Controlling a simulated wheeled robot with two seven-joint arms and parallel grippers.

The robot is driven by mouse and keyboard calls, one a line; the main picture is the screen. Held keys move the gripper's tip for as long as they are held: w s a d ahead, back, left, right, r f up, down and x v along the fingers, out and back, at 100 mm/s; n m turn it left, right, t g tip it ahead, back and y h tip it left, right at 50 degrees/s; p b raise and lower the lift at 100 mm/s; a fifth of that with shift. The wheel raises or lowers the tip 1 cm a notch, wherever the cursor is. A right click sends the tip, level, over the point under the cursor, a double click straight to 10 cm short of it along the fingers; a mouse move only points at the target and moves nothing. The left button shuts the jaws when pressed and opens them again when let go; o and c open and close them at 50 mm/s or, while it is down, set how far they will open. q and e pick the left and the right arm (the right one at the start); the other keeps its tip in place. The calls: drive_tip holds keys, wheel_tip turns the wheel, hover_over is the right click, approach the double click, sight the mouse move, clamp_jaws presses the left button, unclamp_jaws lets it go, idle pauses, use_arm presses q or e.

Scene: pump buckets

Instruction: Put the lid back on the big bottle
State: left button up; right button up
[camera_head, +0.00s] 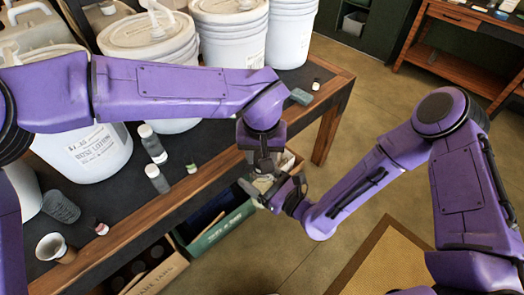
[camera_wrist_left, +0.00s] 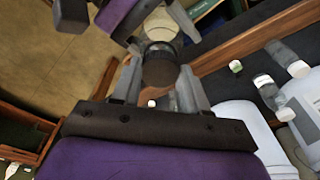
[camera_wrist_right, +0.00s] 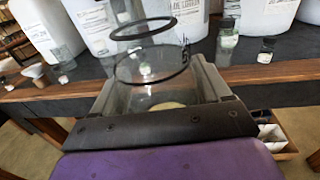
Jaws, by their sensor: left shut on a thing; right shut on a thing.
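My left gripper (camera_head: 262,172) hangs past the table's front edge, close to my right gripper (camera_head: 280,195). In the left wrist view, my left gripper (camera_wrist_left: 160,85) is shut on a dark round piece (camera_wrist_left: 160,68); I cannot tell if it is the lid. A cream round shape (camera_wrist_left: 162,26) shows just beyond it. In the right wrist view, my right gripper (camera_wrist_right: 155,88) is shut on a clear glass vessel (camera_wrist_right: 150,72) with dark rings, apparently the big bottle. The fingers hide much of both held things, and I cannot tell whether they touch.
Big white buckets (camera_head: 85,152) line the back of the dark table (camera_head: 115,195). Small bottles (camera_head: 158,180), a glass (camera_head: 60,207) and a small cup (camera_head: 55,248) stand nearer its front edge. Boxes (camera_head: 215,225) sit below the edge. The floor (camera_head: 370,95) at right is open.

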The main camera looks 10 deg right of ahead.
use_arm(q)
drive_tip(key=shift+f, duration=0.55)
idle(0.4)
use_arm(e)
clamp_jaws()
use_arm(q)
drive_tip(key=m, duration=0.2)
drive_tip(key=shift+m, duration=0.4)
drive_tip(key=m, duration=0.3)
drive_tip(key=shift+a+m+h, duration=0.1)
drive_tip(key=shift+m+h, duration=0.2)
drive_tip(key=shift+m, duration=0.1)
drive_tip(key=o, duration=1.1)
drive_tip(key=shift+c, duration=0.4)
